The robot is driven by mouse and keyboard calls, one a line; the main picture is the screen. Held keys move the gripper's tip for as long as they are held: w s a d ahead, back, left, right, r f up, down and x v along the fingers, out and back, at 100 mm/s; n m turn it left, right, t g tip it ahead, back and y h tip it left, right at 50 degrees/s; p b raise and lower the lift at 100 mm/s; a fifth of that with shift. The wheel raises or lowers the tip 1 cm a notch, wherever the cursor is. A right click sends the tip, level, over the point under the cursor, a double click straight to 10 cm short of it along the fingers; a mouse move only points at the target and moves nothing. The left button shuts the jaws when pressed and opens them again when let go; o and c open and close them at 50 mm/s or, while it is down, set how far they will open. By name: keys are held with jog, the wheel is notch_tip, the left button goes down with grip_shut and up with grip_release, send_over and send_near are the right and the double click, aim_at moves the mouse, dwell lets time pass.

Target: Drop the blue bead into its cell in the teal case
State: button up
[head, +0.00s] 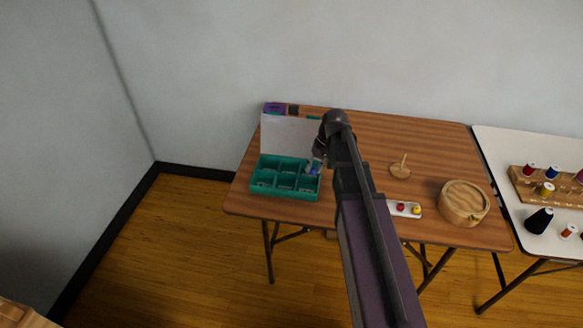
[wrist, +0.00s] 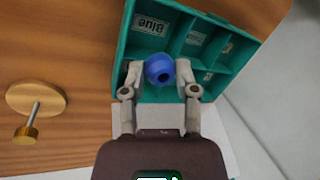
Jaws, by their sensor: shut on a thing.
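The teal case (head: 285,192) stands open at the left of the wooden table, its pale lid (head: 286,136) raised at the back. It also shows in the wrist view (wrist: 121,55), divided into several cells with paper labels. The label reading Blue (wrist: 150,24) is upside down in the cell at that view's upper left. My gripper (wrist: 161,74) is shut on the blue bead (wrist: 159,69), a round bead with a dark hole. The bead appears above the case, on the Blue cell's side, and covers part of the case. In the head view, my arm partly hides the case's right side.
A wooden disc with an upright peg (head: 400,169) stands right of my arm. A round wooden box (head: 463,203) is at the right. A white table (head: 505,160) with thread spools adjoins.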

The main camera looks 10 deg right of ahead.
jog(key=shift+f, duration=0.1)
jog(key=o, duration=0.8)
